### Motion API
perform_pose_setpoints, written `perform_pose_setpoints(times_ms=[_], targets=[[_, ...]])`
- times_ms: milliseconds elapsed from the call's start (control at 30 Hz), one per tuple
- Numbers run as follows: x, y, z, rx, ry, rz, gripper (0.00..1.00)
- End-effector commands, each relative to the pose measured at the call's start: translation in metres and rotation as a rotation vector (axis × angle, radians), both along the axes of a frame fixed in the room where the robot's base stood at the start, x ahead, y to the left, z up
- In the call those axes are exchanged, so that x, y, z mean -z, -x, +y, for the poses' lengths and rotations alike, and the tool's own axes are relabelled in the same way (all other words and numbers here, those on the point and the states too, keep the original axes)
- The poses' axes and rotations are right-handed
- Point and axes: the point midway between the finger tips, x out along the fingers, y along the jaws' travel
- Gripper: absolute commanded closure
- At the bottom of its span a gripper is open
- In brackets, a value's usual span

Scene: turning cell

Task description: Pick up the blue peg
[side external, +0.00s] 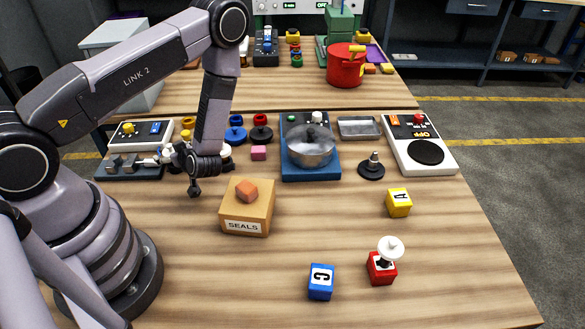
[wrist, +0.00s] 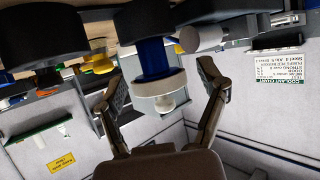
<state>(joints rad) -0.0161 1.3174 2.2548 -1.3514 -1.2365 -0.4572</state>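In the wrist view, the blue peg (wrist: 152,58) is a blue cylinder with a white collar (wrist: 159,87) and a small white tip. It runs down from a large black round part (wrist: 155,20). The two fingers of my gripper (wrist: 159,76) stand apart on either side of the collar, with visible gaps, so the gripper is open. In the side view, my gripper (side external: 170,156) is low at the left, close to a dark block (side external: 128,168) with whitish parts; the wrist hides much there, and I cannot pick out the peg clearly.
A tan SEALS box (side external: 250,206) with an orange piece stands just right of my wrist. A blue-based unit with a steel bowl (side external: 311,150) is farther right. Blue (side external: 321,282), red (side external: 381,268) and yellow (side external: 398,203) blocks stand in front. The wood between is clear.

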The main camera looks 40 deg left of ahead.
Motion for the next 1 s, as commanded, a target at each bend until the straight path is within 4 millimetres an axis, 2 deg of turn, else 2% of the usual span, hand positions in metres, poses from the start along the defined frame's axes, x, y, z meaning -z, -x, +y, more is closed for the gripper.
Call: perform_pose_setpoints(times_ms=[67,467,767,1000], targets=[[0.0,0.0,0.0,0.0,0.0,0.0,0.43],[0.0,0.0,0.0,0.0,0.0,0.0,0.94],[-0.004,-0.001,0.0,0.0,-0.001,-0.002,0.94],[-0.032,-0.001,0.0,0.001,-0.001,-0.004,0.94]])
